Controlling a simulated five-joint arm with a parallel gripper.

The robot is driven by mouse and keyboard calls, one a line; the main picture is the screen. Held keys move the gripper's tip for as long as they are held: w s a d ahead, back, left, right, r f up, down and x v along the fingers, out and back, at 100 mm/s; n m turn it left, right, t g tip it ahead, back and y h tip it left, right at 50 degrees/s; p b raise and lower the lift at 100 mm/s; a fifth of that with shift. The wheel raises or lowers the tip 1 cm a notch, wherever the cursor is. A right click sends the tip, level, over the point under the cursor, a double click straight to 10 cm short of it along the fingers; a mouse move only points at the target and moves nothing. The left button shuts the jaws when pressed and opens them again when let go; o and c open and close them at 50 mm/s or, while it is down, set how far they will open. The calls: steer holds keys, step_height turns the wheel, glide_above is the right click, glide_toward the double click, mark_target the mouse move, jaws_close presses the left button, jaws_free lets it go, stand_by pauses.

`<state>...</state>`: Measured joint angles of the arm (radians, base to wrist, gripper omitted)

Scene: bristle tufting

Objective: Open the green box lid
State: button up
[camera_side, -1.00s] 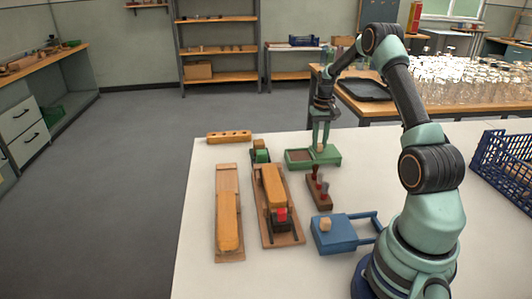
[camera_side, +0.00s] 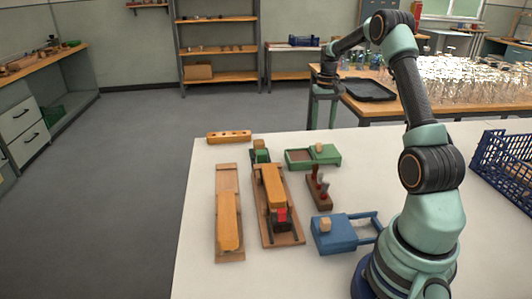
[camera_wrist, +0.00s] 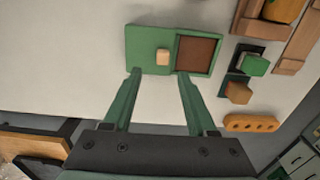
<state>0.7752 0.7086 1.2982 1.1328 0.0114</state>
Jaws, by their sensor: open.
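The green box (camera_side: 299,163) sits near the far edge of the white table, with its brown inside showing on the left. Its green lid (camera_side: 332,160) is slid toward the right and carries a light wooden knob (camera_side: 319,148). In the wrist view the lid (camera_wrist: 146,42) lies on the left with its knob (camera_wrist: 162,57), and the brown opening (camera_wrist: 196,54) is on the right. My gripper (camera_side: 322,127) is open and empty, raised above the box. In the wrist view its fingertips (camera_wrist: 158,73) are spread apart, with the knob between their lines, not touching it.
A blue box (camera_side: 335,238) with a small wooden knob stands in front. Also on the table are a dark red block with pegs (camera_side: 319,192), wooden trays (camera_side: 229,255) with yellow-orange pieces, and a wooden strip with holes (camera_side: 229,137). A blue crate (camera_side: 504,165) is at the right.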

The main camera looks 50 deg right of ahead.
steer(key=shift+r, duration=2.6)
steer(key=a+r+n+t, duration=0.1)
steer(key=a+r, duration=0.2)
steer(key=a, duration=0.3)
steer(key=w+a+r+n+t+h, duration=0.1)
steer(key=a+r+n, duration=0.15)
steer(key=a, duration=0.45)
steer(key=a+r+n, duration=0.1)
steer(key=a+r, duration=0.2)
steer(key=a, duration=0.3)
steer(key=s+a+n+t, duration=0.1)
steer(key=s+a, duration=0.3)
steer(key=a, duration=0.4)
steer(key=s+a+f+n+t+y, duration=0.1)
steer(key=s+a+n+t, duration=0.1)
steer(key=s+a, duration=0.3)
steer(key=a+n, duration=0.1)
steer(key=a, duration=0.2)
steer(key=shift+a+t, duration=0.3)
steer(key=shift+a, duration=0.05)
